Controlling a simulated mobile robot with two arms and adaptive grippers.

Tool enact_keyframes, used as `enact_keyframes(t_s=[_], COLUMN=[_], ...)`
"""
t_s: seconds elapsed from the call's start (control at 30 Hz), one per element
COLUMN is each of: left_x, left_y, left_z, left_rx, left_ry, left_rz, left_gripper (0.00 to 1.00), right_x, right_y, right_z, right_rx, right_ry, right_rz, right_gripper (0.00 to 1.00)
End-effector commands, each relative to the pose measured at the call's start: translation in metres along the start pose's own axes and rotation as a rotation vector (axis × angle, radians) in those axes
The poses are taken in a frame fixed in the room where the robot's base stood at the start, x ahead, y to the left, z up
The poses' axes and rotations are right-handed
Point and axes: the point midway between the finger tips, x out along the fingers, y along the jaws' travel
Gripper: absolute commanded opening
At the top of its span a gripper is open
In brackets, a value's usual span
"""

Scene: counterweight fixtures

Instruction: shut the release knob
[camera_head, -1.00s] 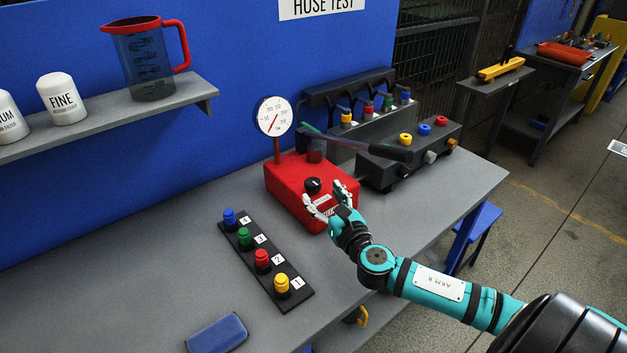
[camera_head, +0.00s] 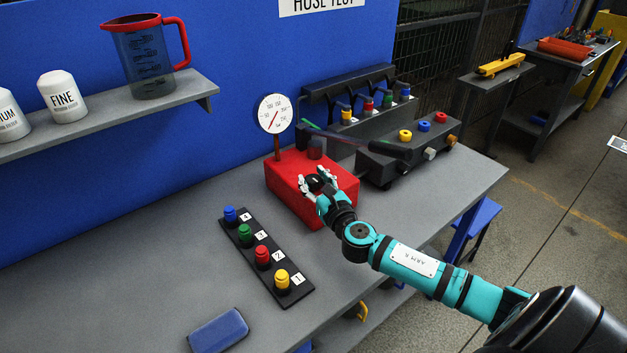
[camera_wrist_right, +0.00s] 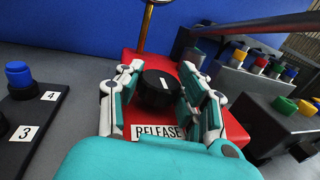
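The release knob (camera_wrist_right: 158,88) is black and round with a white mark on top. It sits on the red pump box (camera_head: 292,196), above a "RELEASE" label (camera_wrist_right: 158,132) in the right wrist view. In the head view the knob (camera_head: 315,183) is partly covered by my right gripper (camera_head: 318,182). That gripper (camera_wrist_right: 160,92) is open, with one finger on each side of the knob. The right finger looks very close to it; I cannot tell whether it touches. My left gripper is not in view.
A dial gauge (camera_head: 273,114) rises behind the red box, and a dark lever (camera_head: 385,148) reaches out to the right. A black block with coloured knobs (camera_head: 410,153) stands to the right. A numbered strip (camera_head: 266,256) lies to the left. The bench front is mostly clear.

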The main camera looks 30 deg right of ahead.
Motion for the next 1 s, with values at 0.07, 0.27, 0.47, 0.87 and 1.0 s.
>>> enact_keyframes(t_s=[0.07,0.27,0.47,0.87,1.0], left_x=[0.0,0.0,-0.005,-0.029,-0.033], left_y=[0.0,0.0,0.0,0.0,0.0], left_z=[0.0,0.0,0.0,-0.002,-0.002], left_rx=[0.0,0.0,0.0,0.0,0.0], left_ry=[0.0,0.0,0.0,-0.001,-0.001], left_rz=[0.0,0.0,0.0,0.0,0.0], left_gripper=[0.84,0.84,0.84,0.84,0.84], right_x=[0.0,0.0,0.0,0.001,0.001], right_y=[0.0,0.0,0.001,0.004,0.004], right_z=[0.0,0.0,0.002,0.003,0.002], right_rx=[0.0,0.0,0.003,0.006,0.006], right_ry=[0.0,0.0,0.0,0.001,0.0], right_rz=[0.0,-0.003,-0.04,-0.319,-0.453], right_gripper=[0.17,0.05,0.05,0.05,0.05])
